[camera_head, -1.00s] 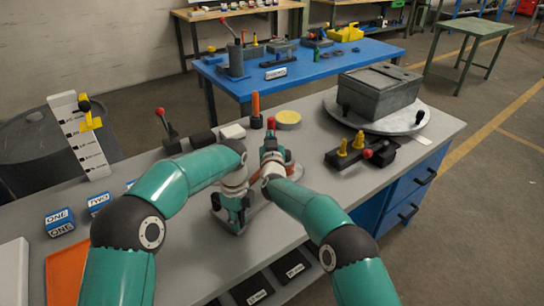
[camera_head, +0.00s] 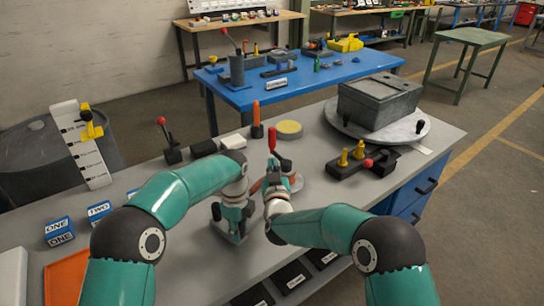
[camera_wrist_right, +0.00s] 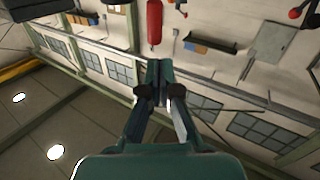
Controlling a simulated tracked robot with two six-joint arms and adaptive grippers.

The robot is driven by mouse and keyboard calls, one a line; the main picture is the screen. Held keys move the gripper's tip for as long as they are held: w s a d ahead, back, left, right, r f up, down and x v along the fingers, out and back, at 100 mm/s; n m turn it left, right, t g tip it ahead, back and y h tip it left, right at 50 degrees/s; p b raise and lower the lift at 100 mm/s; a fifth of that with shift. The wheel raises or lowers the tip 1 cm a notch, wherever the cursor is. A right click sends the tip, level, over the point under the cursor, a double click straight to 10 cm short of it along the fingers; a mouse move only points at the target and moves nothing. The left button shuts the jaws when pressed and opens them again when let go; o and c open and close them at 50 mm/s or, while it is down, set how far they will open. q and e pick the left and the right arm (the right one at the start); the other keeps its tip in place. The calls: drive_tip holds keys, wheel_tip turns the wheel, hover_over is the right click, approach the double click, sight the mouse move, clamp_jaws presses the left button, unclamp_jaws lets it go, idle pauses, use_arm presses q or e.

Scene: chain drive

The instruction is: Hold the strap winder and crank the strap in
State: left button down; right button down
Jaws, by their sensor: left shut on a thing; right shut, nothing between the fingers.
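The strap winder (camera_head: 257,186) stands on the grey bench between my arms. Its orange-red part shows, and much of it is hidden behind my grippers. An upright red handle (camera_head: 272,139) rises behind my right gripper; a red handle also shows above the fingers in the right wrist view (camera_wrist_right: 154,22). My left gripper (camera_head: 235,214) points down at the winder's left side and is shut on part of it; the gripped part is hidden. My right gripper (camera_head: 281,168) is shut and empty, close to the red handle. In the right wrist view its closed fingers (camera_wrist_right: 159,80) stand apart from the handle.
An orange cylinder (camera_head: 257,119) and a yellow-topped disc (camera_head: 289,129) stand behind the winder. A block with yellow knobs (camera_head: 360,162) and a grey box (camera_head: 380,100) on a round plate are to the right. Labelled cubes (camera_head: 59,230) lie left.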

drive_tip(key=n+y, duration=0.1)
drive_tip(key=n, duration=0.3)
drive_tip(key=n+g+y, duration=0.1)
drive_tip(key=n+y, duration=0.3)
drive_tip(key=n, duration=1.3)
approach(271, 143)
drive_tip(key=w+a, duration=0.1)
drive_tip(key=w+a+r, duration=0.1)
drive_tip(key=w, duration=0.1)
drive_tip(key=w+a, duration=0.1)
drive_tip(key=a, duration=0.1)
drive_tip(key=shift+w+a+r, duration=0.1)
drive_tip(key=shift+w+r, duration=0.3)
drive_tip(key=shift+w+d, duration=0.3)
drive_tip(key=shift+w, duration=0.45)
drive_tip(key=shift+r+m, duration=0.1)
drive_tip(key=shift+m, duration=0.2)
drive_tip(key=shift+w+m+h, duration=0.2)
drive_tip(key=shift+m+h, duration=0.1)
drive_tip(key=shift+h, duration=0.2)
